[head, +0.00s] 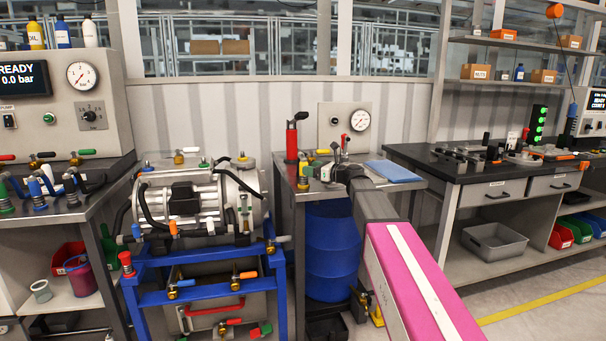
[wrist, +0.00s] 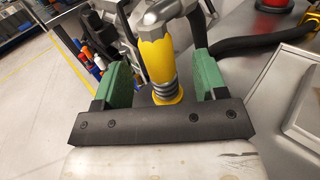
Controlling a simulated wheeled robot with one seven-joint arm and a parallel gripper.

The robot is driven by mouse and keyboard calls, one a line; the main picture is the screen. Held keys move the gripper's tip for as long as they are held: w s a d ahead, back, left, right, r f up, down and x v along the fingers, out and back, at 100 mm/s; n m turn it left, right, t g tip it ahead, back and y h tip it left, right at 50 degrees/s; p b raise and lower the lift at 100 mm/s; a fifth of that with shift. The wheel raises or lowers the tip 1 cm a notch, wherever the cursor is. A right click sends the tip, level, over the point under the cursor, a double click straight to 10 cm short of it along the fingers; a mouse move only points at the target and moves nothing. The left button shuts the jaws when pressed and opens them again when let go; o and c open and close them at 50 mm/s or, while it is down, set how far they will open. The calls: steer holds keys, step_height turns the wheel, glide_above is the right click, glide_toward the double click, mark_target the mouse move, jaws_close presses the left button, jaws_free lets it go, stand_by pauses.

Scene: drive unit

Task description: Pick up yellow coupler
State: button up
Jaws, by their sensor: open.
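The yellow coupler (wrist: 158,62) stands between my gripper's two green-padded fingers in the wrist view. It has a yellow sleeve, a grey ribbed section, a yellow collar and a silver upper end. The dark palm bar hides what lies beneath the collar. In the head view my gripper (head: 340,172) is over the small metal table (head: 292,190) at the centre; I cannot make out the coupler clearly there.
A black hose (wrist: 262,43) lies close at the right in the wrist view. A blue drum (head: 328,250) stands below. The motor unit (head: 195,200) is to the left.

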steer(key=shift+x, duration=2.95)
steer(key=shift+s+f, duration=0.1)
steer(key=shift+f, duration=0.05)
steer(key=c, duration=1.1)
